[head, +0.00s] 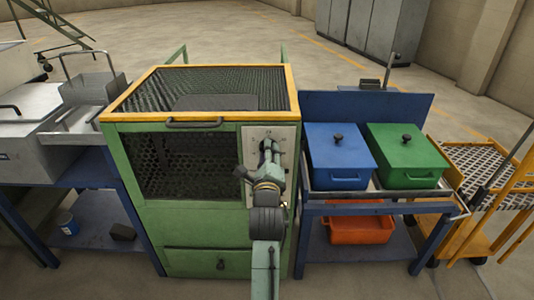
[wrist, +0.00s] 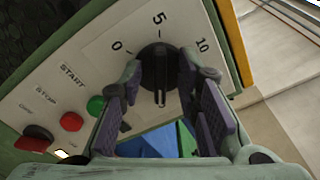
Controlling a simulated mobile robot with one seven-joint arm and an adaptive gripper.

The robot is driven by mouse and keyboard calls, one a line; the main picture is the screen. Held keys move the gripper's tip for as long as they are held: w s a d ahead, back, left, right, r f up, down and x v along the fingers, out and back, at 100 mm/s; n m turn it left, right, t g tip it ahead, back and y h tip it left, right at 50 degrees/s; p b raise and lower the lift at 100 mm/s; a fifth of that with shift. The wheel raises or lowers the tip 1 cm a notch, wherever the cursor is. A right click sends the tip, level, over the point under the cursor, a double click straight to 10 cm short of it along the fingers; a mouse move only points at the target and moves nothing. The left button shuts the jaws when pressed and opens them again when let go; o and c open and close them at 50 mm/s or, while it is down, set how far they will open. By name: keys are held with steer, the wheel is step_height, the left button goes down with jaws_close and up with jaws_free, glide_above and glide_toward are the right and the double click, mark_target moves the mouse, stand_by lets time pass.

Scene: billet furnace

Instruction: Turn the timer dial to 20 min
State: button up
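The timer dial (wrist: 155,66) is a round black knob with a raised ridge, on the pale control panel (wrist: 100,62). The labels 0, 5 and 10 show around its upper side; no 20 label is visible. A white mark sits at the ridge's lower end, pointing down in the wrist view. My gripper (wrist: 160,78) has one finger on each side of the knob, with gaps beside the ridge, and looks open. Whether a fingertip touches the knob's rim is unclear. In the head view my gripper (head: 268,150) is at the panel (head: 286,133) and hides the dial.
A green START button (wrist: 95,105), red STOP button (wrist: 71,121) and red switch (wrist: 36,134) lie left of the dial. The green furnace cabinet (head: 195,228) carries the panel. A blue bin (head: 340,160) and green bin (head: 408,158) stand on the bench at right.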

steer(key=s, duration=0.7)
